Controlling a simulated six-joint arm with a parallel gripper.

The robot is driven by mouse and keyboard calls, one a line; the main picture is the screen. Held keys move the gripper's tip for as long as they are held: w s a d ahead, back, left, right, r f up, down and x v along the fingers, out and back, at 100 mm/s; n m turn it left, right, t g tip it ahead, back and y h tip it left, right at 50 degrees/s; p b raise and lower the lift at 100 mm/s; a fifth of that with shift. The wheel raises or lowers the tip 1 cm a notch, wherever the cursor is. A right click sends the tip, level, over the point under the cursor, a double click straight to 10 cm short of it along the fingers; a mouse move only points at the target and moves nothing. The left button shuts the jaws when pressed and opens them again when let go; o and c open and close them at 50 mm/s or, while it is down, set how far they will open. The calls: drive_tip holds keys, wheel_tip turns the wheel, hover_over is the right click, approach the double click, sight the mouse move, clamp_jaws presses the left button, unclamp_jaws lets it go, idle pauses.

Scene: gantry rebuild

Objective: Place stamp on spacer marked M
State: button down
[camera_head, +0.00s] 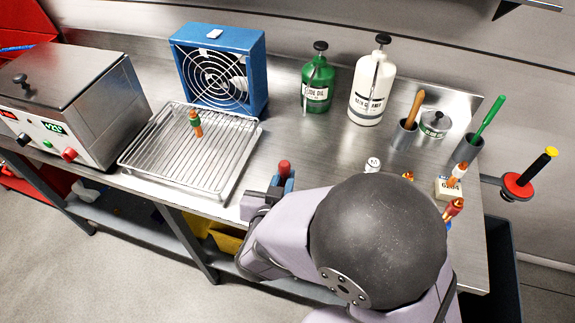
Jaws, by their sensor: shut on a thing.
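My gripper (276,189) is at the front edge of the bench, left of the large dark joint of my arm. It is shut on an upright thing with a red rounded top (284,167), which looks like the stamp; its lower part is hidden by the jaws. The spacer marked M (373,164) is a small white cylinder on the bench, to the right of my gripper and apart from it. Its letter faces up and its top looks bare. My arm hides the bench just in front of the spacer.
A wire rack (150,152) with a small green-and-orange piece (195,122) lies to the left. A blue fan (222,70), green bottle (317,82) and white bottle (371,88) stand behind. A box marked 6204 (447,189) and small orange-topped pieces stand right.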

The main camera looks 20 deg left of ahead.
drive_tip(key=shift+s+d, duration=0.1)
drive_tip(key=shift+s, duration=0.3)
drive_tip(key=shift+r, duration=0.1)
